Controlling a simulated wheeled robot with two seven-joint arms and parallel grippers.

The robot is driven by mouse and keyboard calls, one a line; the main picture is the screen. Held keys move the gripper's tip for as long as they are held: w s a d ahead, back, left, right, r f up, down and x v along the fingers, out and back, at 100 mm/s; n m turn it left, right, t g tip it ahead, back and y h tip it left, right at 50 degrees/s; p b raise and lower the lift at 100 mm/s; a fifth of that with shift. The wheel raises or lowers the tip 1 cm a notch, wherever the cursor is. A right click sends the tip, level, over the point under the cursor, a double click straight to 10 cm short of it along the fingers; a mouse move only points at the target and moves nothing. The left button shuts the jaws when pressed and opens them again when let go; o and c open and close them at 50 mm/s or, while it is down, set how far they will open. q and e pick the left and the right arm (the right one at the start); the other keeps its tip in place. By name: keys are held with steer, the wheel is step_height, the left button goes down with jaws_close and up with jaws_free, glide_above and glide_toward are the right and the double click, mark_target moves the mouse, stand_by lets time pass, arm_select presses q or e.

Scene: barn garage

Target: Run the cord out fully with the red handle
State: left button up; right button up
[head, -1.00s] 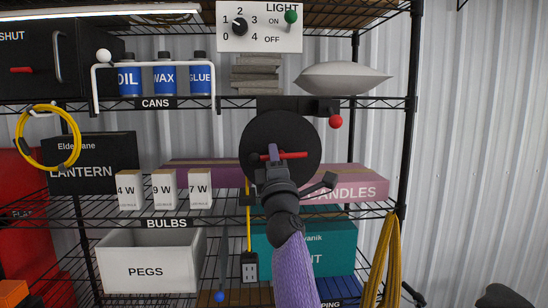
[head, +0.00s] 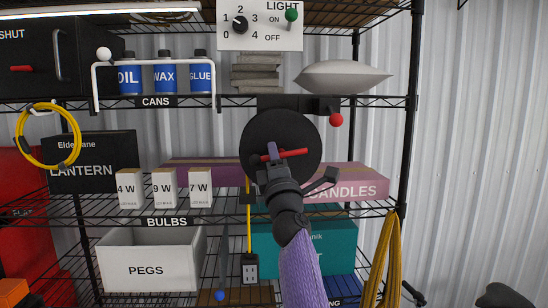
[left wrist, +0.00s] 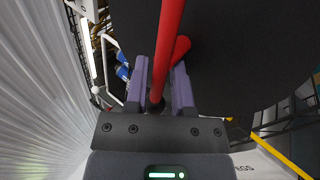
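A black round cord reel (head: 262,125) hangs below the upper shelf in the head view. Its red handle (head: 292,153) is a bar across the lower face, slightly raised at its right end. My left gripper (head: 272,154) is at the bar's left part. My right gripper is not in view.
A red ball knob (head: 336,120) sits right of the reel. White bulb boxes (head: 165,188), a pink candles box (head: 355,184) and a pegs bin (head: 150,265) stand around my arm. A blue-tipped rod (head: 220,294) hangs left of the outlet block.

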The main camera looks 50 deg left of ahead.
arm_select(q)
steer(key=shift+d, duration=0.1)
steer(key=b+v, duration=0.3)
steer(key=v, duration=0.6)
steer(key=shift+s+d+f, duration=0.25)
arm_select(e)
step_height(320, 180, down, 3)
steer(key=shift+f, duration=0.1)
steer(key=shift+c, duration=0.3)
